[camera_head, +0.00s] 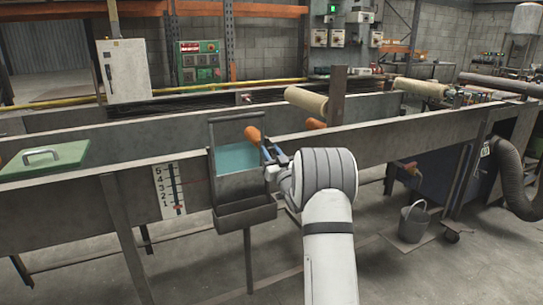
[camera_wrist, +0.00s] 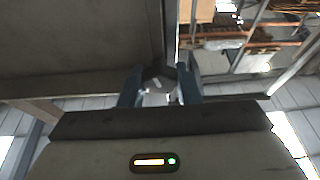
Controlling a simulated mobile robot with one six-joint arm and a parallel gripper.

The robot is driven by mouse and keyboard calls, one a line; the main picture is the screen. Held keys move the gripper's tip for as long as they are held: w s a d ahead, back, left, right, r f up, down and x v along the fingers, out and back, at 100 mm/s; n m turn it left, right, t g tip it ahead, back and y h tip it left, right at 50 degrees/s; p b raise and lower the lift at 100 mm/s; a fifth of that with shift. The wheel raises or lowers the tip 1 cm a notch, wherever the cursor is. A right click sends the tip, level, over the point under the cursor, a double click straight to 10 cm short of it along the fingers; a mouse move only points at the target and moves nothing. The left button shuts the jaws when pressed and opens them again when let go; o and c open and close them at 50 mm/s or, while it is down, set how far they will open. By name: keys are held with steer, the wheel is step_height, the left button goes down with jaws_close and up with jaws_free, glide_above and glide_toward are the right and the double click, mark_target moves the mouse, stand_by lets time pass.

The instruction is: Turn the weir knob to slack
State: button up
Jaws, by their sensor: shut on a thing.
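My gripper (camera_head: 269,158) is at the right edge of a grey weir box (camera_head: 226,190) in the head view, beside the flume's side wall. In the wrist view, its two blue fingers (camera_wrist: 160,88) are closed around a small pale grey piece (camera_wrist: 158,86), apparently the weir knob. In the head view that piece is hidden by my gripper and wrist. Its turn position and any markings cannot be read. Teal water (camera_head: 236,158) shows in the box. An orange handle (camera_head: 254,135) slants just above my fingers; I cannot tell whether they touch it.
A numbered scale plate (camera_head: 168,191) with a red mark is on the flume wall left of the box. A green lid (camera_head: 43,159) lies at far left. A grey bucket (camera_head: 413,221) stands on the floor at right, near a thick hose (camera_head: 510,180).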

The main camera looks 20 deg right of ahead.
steer(key=o, duration=1)
steer(key=shift+v, duration=3.9)
